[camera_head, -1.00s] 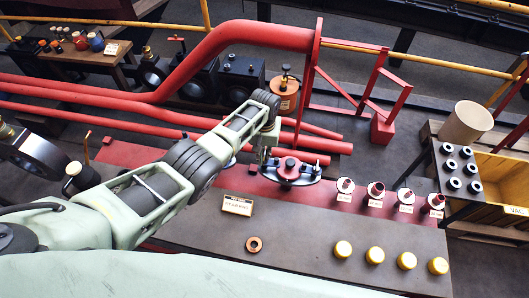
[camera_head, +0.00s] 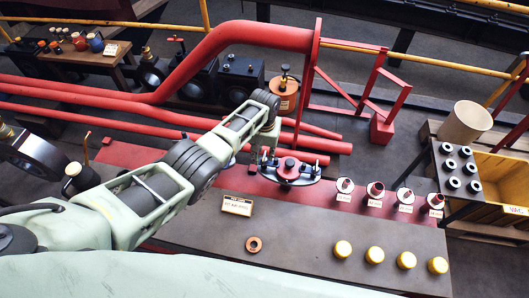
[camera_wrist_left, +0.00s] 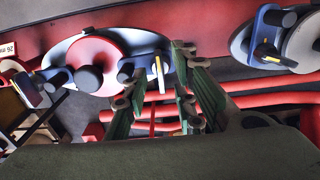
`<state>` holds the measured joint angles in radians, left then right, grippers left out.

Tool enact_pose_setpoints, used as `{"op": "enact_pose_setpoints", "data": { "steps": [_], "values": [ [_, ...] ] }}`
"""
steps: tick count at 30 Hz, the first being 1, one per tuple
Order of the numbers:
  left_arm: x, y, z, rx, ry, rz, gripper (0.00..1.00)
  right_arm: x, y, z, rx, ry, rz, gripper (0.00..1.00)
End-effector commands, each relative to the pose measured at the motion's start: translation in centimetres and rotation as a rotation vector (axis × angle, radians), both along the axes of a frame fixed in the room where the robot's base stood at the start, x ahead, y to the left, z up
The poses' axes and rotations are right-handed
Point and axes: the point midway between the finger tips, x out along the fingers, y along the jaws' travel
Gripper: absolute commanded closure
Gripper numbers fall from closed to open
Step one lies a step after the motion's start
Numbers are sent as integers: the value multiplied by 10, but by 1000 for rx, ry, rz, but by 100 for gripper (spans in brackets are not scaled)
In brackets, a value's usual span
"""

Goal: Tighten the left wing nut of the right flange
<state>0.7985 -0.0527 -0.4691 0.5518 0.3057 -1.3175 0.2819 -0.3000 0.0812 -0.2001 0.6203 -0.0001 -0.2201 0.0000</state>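The right flange (camera_head: 290,172) is a dark blue oval plate with a red disc, on the red strip of the bench in the head view. In the left wrist view its red disc (camera_wrist_left: 92,58) is at upper left. Its left wing nut (camera_wrist_left: 158,68) shows there as a small pale yellow piece beside a dark stud. My left gripper (camera_head: 267,158) is at the flange's left end. In the wrist view its green fingers (camera_wrist_left: 158,70) are apart, one on each side of the wing nut in the picture. I cannot tell whether they touch it. My right gripper is out of view.
Another flange (camera_wrist_left: 285,42) shows at upper right in the wrist view. Red pipes (camera_head: 150,118) run behind my left arm. A small sign (camera_head: 237,206), a copper ring (camera_head: 254,244) and yellow caps (camera_head: 375,255) lie on the bench. Red fittings (camera_head: 375,193) stand right of the flange.

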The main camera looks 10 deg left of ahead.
Motion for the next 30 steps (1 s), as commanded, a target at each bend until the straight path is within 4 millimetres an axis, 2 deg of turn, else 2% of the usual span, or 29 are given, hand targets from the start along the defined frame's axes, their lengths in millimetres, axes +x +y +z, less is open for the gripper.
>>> {"op": "enact_pose_setpoints", "data": {
  "steps": [6, 11, 14, 24, 30],
  "values": [
    [0, 0, 1, 0, 0, 1, 75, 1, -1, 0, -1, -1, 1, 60],
    [0, 0, 10, -1, -1, 1, 75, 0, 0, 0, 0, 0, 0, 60],
    [0, 1, 22, 0, -3, 1, 75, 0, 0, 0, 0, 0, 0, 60],
    [1, 0, 90, 0, -3, 0, 75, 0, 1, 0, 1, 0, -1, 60],
    [1, 0, 114, 0, -1, 1, 75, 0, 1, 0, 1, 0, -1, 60]
  ]
}}
